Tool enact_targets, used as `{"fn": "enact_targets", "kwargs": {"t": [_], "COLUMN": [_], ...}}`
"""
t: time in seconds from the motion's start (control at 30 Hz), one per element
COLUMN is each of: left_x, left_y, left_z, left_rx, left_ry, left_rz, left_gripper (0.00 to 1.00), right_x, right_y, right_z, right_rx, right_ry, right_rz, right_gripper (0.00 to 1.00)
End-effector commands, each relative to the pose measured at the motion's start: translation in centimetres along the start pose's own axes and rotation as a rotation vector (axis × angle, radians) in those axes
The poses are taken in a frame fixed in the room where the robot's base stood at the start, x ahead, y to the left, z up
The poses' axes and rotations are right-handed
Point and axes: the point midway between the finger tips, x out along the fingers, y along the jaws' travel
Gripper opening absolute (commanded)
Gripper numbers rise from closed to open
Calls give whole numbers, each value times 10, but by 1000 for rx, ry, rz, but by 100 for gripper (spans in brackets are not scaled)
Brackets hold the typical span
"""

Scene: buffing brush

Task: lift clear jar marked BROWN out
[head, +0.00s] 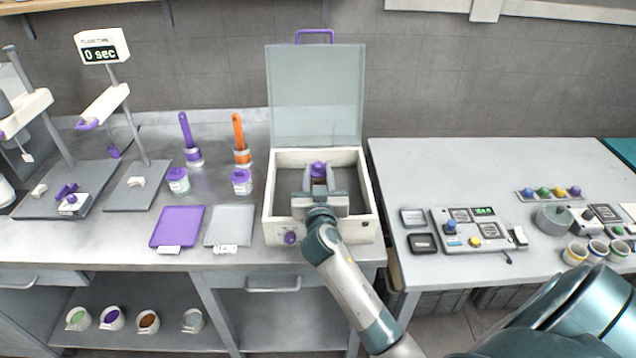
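A small jar (319,171) with a purple lid stands inside the open white box (271,222). Its contents look dark brown, but its label cannot be read and its lower part is hidden by my gripper. My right gripper (319,179) reaches into the box from the front, with one finger on each side of the jar. Whether the fingers press on the jar is too small to tell. My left gripper is not in view.
The box's lid (316,95) stands open at the back, and its walls surround my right gripper. Two purple-lidded jars (242,181) (177,180) stand to the left of the box. Purple (177,226) and grey (230,225) mats lie in front of them. A control panel (470,229) sits on the right table.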

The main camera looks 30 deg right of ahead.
Motion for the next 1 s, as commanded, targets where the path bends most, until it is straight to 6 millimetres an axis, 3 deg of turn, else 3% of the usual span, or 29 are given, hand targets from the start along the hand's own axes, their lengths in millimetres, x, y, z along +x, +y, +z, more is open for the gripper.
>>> {"fn": "enact_targets", "kwargs": {"t": [0.03, 0.1, 0.13, 1.0], "left_x": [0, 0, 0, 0], "left_y": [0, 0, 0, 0], "left_z": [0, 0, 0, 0], "left_rx": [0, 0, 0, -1], "left_ry": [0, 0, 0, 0], "left_rz": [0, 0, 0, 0], "left_gripper": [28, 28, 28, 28], "right_x": [0, 0, 0, 0], "right_y": [0, 0, 0, 0], "right_z": [0, 0, 0, 0], "right_rx": [0, 0, 0, 0], "right_ry": [0, 0, 0, 0], "right_rz": [0, 0, 0, 0], "right_gripper": [19, 2, 0, 0]}}
